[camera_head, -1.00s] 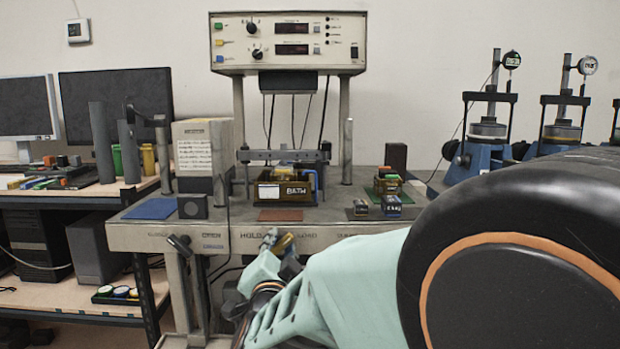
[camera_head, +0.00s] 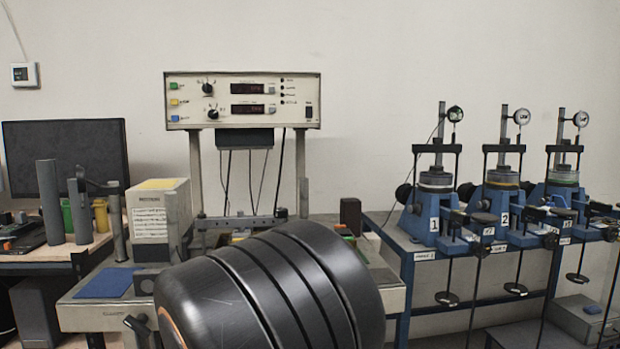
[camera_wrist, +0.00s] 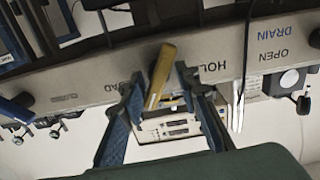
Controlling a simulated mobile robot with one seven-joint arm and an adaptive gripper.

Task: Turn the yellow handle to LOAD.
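The yellow handle (camera_wrist: 160,76) shows in the wrist view at the front edge of the bench. It is tilted, its upper end leaning right. In the head view my arm hides the handle and gripper.
The wrist view also shows "DRAIN" (camera_wrist: 273,34) and "OPEN" labels further right, near a dark knob (camera_wrist: 304,103). In the head view, a control box (camera_head: 243,100) stands above the bench, and blue numbered test stands (camera_head: 432,215) stand at the right.

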